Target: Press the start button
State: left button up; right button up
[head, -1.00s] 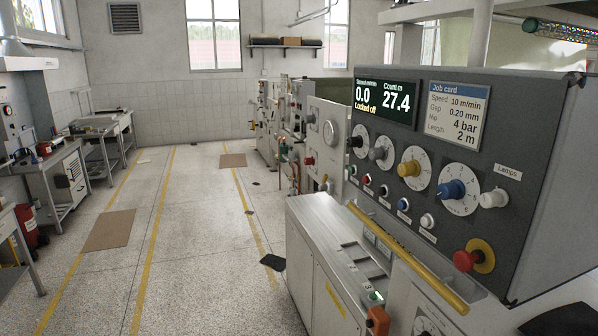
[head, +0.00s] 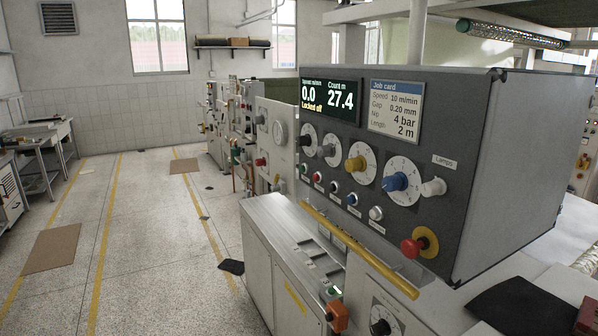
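A dark grey control panel (head: 455,150) faces me on the right. It carries a row of small push buttons: a red button (head: 317,177), a blue button (head: 352,199) and a white button (head: 376,213) among them. Their labels are too small to read, so I cannot tell which one is start. A small green button (head: 334,292) sits lower, on the machine's bench top. The panel's screen (head: 329,100) reads 0.0 speed, count 27.4 and "Locked off". Neither of my grippers is in view.
A red mushroom knob on a yellow base (head: 426,242) is at the panel's lower right. Large dials, including a yellow knob (head: 357,163), sit above the buttons. A yellow bar (head: 358,248) runs below the panel.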

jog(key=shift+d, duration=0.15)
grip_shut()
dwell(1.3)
